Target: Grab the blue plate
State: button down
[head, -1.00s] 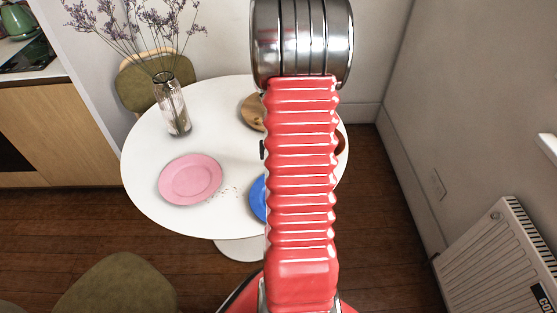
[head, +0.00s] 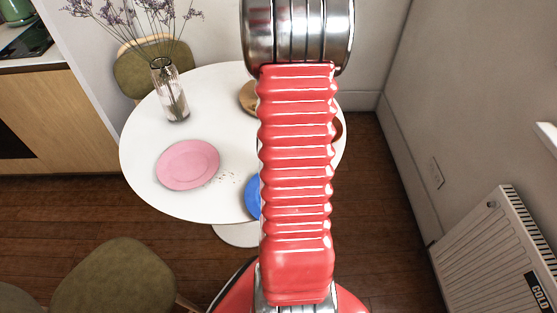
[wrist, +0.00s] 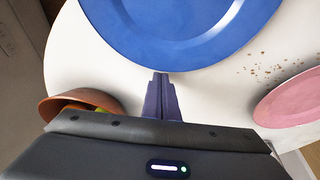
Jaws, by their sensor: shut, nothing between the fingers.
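The blue plate (head: 252,196) lies on the white round table near its front edge. In the head view my red arm hides most of it. In the wrist view the blue plate (wrist: 185,25) fills the top middle and is cut off by the frame's edge. My gripper (wrist: 161,78) is shut and empty, its fingertips close to the plate's rim in the picture. I cannot tell whether they touch it. My gripper does not show in the head view.
A pink plate (head: 188,164) with crumbs beside it lies on the table (head: 150,190). A glass vase (head: 171,88) of dried flowers and a wooden board (head: 249,98) stand farther back. A brown bowl (wrist: 78,101) is beside my gripper. A radiator (head: 495,255) is at right.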

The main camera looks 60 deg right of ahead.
jog(key=w+d, duration=0.2)
jog(key=shift+w+d, duration=0.1)
jog(key=shift+d, duration=0.3)
jog(key=shift+s+a+r, duration=0.1)
jog(key=shift+s+r, duration=0.1)
jog(key=shift+r, duration=0.4)
jog(key=v, duration=0.8)
jog(key=shift+a+r, duration=0.2)
jog(key=shift+r, duration=0.1)
jog(key=c, duration=2.5)
grip_release()
jog(key=shift+s, duration=0.1)
jog(key=shift+c, duration=0.2)
